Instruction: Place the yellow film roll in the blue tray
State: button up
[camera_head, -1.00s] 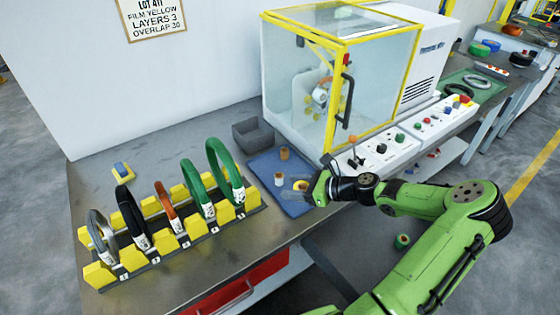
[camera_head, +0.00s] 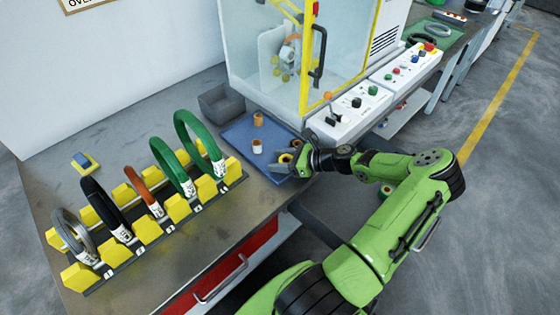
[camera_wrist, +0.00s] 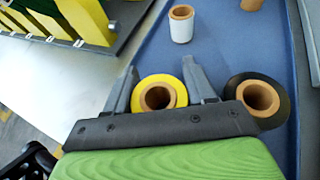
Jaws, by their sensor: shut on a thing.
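The yellow film roll (camera_wrist: 160,91) is between the two fingers of my gripper (camera_wrist: 166,78) in the wrist view, with its brown core facing up. My gripper is shut on it, at or just above the blue tray (camera_wrist: 223,40); the exact height is hard to tell. In the head view my gripper (camera_head: 290,157) is over the right front part of the blue tray (camera_head: 238,135), and the yellow roll is mostly hidden by the fingers. A black roll (camera_wrist: 257,97) with a brown core is right beside the right finger.
A white roll (camera_wrist: 181,25) and a brown-orange roll (camera_head: 258,119) stand in the tray. A grey bin (camera_head: 222,104) is behind it. A rack (camera_head: 158,219) of coils stands to the left, and the glass-fronted machine (camera_head: 285,60) is behind to the right.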

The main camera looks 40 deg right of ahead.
jog(key=o, duration=0.8)
jog(key=shift+f, duration=0.1)
jog(key=shift+c, duration=0.2)
